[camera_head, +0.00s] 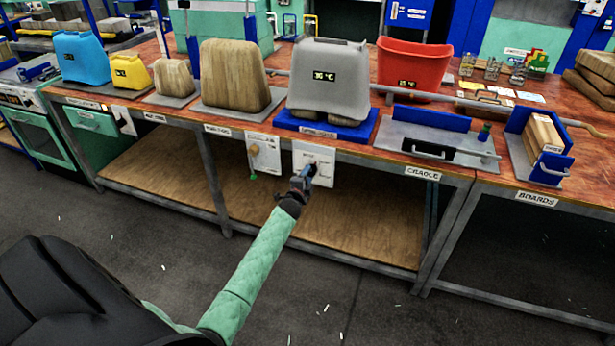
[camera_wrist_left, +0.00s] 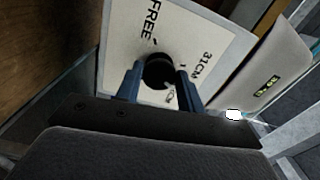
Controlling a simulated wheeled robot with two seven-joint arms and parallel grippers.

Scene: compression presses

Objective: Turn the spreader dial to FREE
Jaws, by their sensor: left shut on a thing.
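The spreader dial is a dark round knob (camera_wrist_left: 158,68) on a white panel (camera_head: 325,155) on the front of the bench. In the left wrist view the panel (camera_wrist_left: 205,35) tilts and shows the printed words FREE and 31CM; another mark is partly hidden by the fingers. My left gripper (camera_head: 308,171) reaches up to this panel. In the left wrist view its blue fingers (camera_wrist_left: 158,84) stand on both sides of the knob and are shut on it. I cannot tell which mark the dial points to. My right gripper is not in view.
A second white panel (camera_head: 262,156) with a tan knob sits just left. Above stands a grey container (camera_head: 329,75) on a blue base (camera_head: 285,122). A cradle plate (camera_head: 400,132) and a board holder (camera_head: 520,165) lie to the right.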

